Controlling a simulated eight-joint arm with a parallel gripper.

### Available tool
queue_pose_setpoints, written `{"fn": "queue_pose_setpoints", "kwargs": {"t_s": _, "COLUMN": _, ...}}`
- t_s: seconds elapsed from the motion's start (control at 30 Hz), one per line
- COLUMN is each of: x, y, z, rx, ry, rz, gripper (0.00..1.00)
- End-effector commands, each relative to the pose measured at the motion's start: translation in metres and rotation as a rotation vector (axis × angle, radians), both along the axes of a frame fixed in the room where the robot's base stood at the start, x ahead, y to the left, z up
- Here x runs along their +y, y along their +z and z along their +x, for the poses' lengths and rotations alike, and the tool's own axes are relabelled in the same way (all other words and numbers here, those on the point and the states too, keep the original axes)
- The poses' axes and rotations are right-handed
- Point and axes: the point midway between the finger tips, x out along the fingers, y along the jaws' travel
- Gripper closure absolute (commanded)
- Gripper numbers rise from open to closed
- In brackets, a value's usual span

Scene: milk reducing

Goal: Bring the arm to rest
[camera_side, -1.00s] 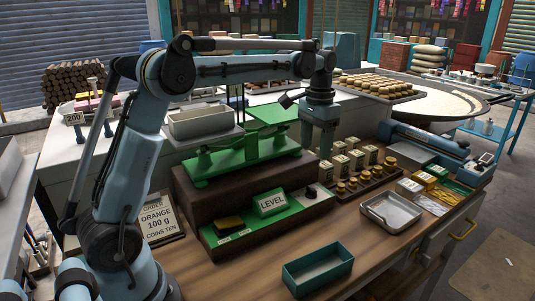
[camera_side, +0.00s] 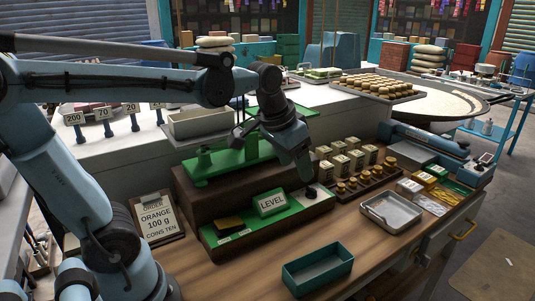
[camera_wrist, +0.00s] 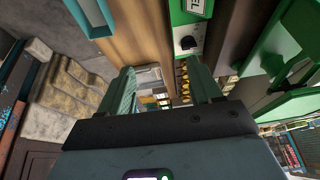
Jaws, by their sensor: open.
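My gripper (camera_side: 304,172) hangs tilted in front of the right end of the green balance scale (camera_side: 215,160) in the side view, above the green tray with the LEVEL sign (camera_side: 271,202). In the wrist view my gripper's two fingers (camera_wrist: 163,90) stand apart with nothing between them. The gripper is clear of the wooden counter (camera_side: 240,270).
A teal open box (camera_side: 318,270) and a metal tray (camera_side: 391,212) stand on the counter's front right. Rows of brass weights (camera_side: 360,181) and small boxes (camera_side: 348,156) stand right of the scale. An order board (camera_side: 158,218) leans at left. Bare counter lies between.

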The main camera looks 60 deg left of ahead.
Motion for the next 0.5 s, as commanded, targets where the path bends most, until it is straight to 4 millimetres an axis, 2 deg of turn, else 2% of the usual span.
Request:
{"fn": "queue_pose_setpoints", "kwargs": {"t_s": 0.03, "x": -0.005, "y": -0.006, "z": -0.013, "rx": -0.031, "ry": -0.004, "rz": -0.002, "gripper": 0.36}}
{"fn": "queue_pose_setpoints", "kwargs": {"t_s": 0.2, "x": -0.016, "y": -0.025, "z": -0.042, "rx": -0.129, "ry": -0.006, "rz": -0.011, "gripper": 0.36}}
{"fn": "queue_pose_setpoints", "kwargs": {"t_s": 0.33, "x": -0.021, "y": -0.039, "z": -0.057, "rx": -0.186, "ry": -0.007, "rz": -0.019, "gripper": 0.36}}
{"fn": "queue_pose_setpoints", "kwargs": {"t_s": 0.5, "x": -0.024, "y": -0.049, "z": -0.066, "rx": -0.222, "ry": -0.009, "rz": -0.025, "gripper": 0.36}}
